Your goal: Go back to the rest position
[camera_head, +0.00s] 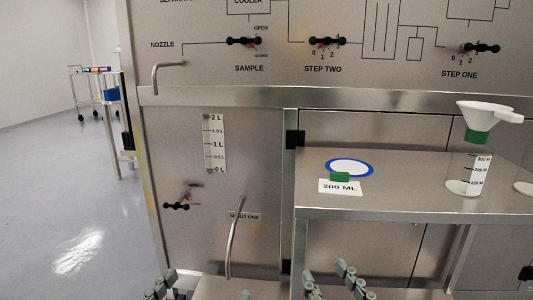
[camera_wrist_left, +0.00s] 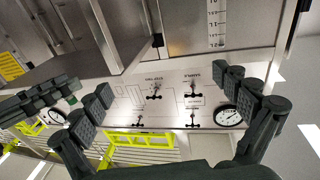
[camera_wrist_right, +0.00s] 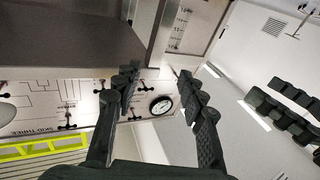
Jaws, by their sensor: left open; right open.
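My left gripper (camera_head: 203,289) is at the bottom edge of the head view, low in front of the steel panel. In the left wrist view (camera_wrist_left: 172,95) its fingers are wide apart with nothing between them. My right gripper (camera_head: 335,284) is also at the bottom edge, in front of the shelf's left end. In the right wrist view (camera_wrist_right: 158,85) its fingers are apart and empty. The two grippers are side by side and apart. Most of both arms is out of the head view.
A steel shelf (camera_head: 400,205) at right holds a blue-rimmed white disc (camera_head: 349,167), a 200 ML label (camera_head: 340,187) and a graduated cylinder (camera_head: 478,172) under a white funnel (camera_head: 485,112). A curved spout pipe (camera_head: 233,240) stands at left. A cart (camera_head: 100,90) is farther left; the floor (camera_head: 60,190) is clear.

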